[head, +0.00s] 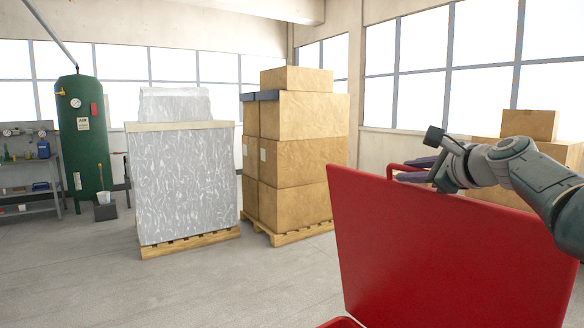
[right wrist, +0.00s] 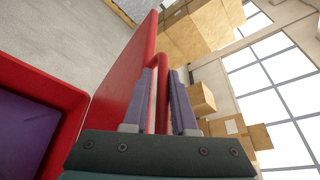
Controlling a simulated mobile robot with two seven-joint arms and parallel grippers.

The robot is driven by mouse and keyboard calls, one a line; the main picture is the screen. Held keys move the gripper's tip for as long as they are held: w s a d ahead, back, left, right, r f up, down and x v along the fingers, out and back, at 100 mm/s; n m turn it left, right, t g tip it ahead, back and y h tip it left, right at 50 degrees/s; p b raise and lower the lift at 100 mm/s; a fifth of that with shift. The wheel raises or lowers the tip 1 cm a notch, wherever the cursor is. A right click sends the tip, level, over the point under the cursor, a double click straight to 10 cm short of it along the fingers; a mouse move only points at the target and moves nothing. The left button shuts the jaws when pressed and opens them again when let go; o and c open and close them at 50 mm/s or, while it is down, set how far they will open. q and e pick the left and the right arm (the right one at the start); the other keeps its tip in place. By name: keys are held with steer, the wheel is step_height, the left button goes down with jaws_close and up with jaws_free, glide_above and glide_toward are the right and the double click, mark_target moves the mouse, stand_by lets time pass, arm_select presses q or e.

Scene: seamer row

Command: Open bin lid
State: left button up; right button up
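The red bin lid (head: 440,250) stands raised, close to upright, at the lower right of the head view. It also shows in the right wrist view (right wrist: 122,85). Its red bar handle (right wrist: 162,95) lies between the fingers of my right gripper (right wrist: 162,88), which look closed on it. In the head view my right gripper (head: 415,170) is at the lid's top edge, partly hidden behind it. The bin's red rim (right wrist: 72,92) and dark purple inside show in the right wrist view, uncovered. My left gripper is not in view.
A wrapped pallet load (head: 185,185) and a pallet of cardboard boxes (head: 300,150) stand beyond the lid. A green tank (head: 82,140) and a grey shelf (head: 30,170) are at the far left. More boxes (head: 530,125) stand at the right. The floor at left front is clear.

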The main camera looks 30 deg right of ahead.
steer(key=shift+s, duration=0.1)
steer(key=shift+s+r, duration=0.1)
steer(key=shift+s, duration=0.05)
steer(key=p+v, duration=0.1)
steer(key=v, duration=0.8)
steer(key=shift+s+p, duration=0.25)
steer(key=shift+p, duration=0.15)
